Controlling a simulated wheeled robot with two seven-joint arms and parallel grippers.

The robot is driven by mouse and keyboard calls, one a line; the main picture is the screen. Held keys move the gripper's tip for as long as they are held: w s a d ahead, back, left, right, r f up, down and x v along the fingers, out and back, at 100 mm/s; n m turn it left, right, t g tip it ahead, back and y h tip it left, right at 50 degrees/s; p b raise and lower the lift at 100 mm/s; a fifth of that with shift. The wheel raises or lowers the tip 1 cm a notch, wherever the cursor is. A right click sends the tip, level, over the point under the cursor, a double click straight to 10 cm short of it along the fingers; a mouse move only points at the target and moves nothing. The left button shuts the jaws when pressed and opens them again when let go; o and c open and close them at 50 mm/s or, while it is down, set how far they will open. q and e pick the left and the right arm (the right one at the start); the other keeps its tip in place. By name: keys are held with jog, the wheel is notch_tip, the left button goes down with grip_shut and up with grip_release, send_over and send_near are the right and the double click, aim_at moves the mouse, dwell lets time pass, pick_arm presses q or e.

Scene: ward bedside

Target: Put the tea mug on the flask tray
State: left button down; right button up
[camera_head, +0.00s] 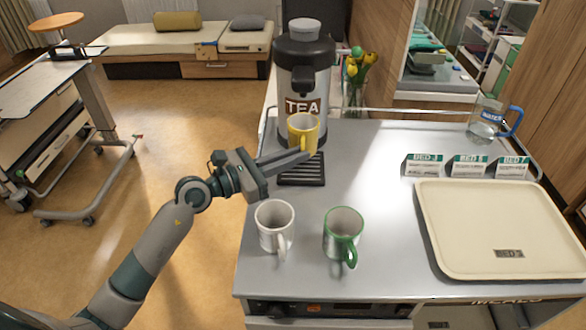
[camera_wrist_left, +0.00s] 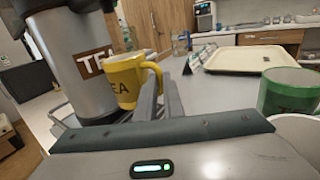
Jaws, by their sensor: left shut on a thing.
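The yellow tea mug (camera_head: 302,128) is upright in my left gripper (camera_head: 306,155), in front of the flask marked TEA (camera_head: 304,68). In the left wrist view the mug (camera_wrist_left: 122,84) shows part of its TEA lettering, and its handle is at the fingers (camera_wrist_left: 168,103), which are shut on it. The black slatted flask tray (camera_head: 302,174) lies at the flask's foot; the mug and fingers cover its back part. The mug appears to be above the tray, but I cannot tell how large the gap is. My right gripper is not in view.
A white mug (camera_head: 275,228) and a green-and-white mug (camera_head: 343,232) stand near the trolley's front edge. A cream meal tray (camera_head: 480,215) lies at right, with bed cards (camera_head: 470,166) behind it. A water jug (camera_head: 487,118) stands at the back right. The middle top is clear.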

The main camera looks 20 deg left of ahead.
pick_arm(q)
jog(key=shift+a+f, duration=0.1)
jog(key=shift+f, duration=1.95)
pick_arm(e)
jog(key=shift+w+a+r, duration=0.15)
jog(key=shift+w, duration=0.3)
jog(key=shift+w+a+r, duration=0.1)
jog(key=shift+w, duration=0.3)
pick_arm(q)
jog(key=shift+f, duration=0.1)
jog(key=c, duration=1.9)
grip_release()
jog(key=shift+o, duration=0.2)
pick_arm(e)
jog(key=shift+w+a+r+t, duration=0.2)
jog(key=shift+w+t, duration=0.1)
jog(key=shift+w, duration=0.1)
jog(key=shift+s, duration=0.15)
